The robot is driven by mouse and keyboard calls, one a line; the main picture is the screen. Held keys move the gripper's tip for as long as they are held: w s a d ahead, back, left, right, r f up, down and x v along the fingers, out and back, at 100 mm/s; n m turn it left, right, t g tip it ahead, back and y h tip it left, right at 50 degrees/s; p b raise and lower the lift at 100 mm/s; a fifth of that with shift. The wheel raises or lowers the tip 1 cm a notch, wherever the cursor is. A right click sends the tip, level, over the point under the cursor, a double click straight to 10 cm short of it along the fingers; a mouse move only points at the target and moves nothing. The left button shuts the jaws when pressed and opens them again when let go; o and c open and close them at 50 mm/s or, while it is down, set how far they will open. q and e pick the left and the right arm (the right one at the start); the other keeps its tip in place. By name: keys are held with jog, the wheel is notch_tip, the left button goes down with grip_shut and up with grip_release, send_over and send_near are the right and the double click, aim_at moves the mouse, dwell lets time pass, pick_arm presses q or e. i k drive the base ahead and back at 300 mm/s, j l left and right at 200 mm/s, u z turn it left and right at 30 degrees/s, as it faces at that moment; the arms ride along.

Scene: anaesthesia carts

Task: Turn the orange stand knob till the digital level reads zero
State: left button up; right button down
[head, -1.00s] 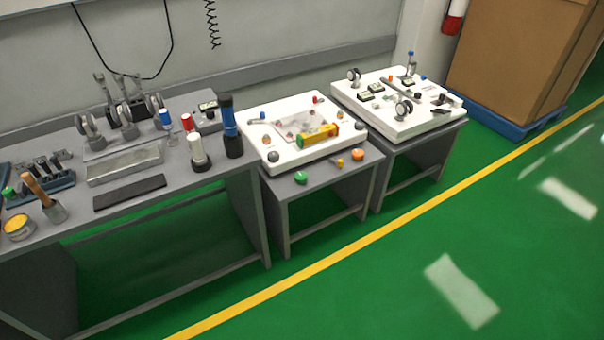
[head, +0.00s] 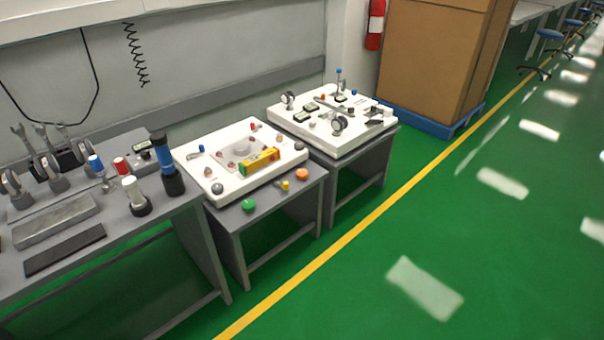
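A yellow, long bar with green and red parts (head: 259,161), which may be the digital level, lies on the white slab (head: 212,166) of the middle table. Any reading on it is too small to tell. A round orange piece (head: 302,174) is at the front right of that table, just off the slab. A round green piece (head: 249,205) and a small yellow piece (head: 285,186) are at its front too. I cannot tell for sure which part is the stand knob. Neither of my grippers is in view.
A grey bench (head: 185,212) with tools and bottles is at the left. Another white slab (head: 293,127) with gauges stands on the right table. Cardboard boxes (head: 430,60) sit on a blue pallet behind. The green floor (head: 400,235) in front is clear, with a yellow line.

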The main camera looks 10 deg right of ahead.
aim_at(302, 174)
jog(key=i+l+u, duration=0.1)
jog(key=i+l, duration=0.15)
jog(key=i+l+u, duration=0.25)
jog(key=i+l, duration=0.25)
jog(key=i+l+u, duration=0.1)
jog(key=i+l, duration=0.15)
jog(key=l, duration=0.15)
jog(key=i+l+u, duration=0.15)
jog(key=l, duration=0.2)
jog(key=i+l+u, duration=0.1)
jog(key=i+l, duration=0.15)
jog(key=i+l+u, duration=0.1)
jog(key=l, duration=0.35)
jog(key=i+l+u, duration=0.15)
jog(key=l, duration=0.25)
jog(key=i, duration=0.1)
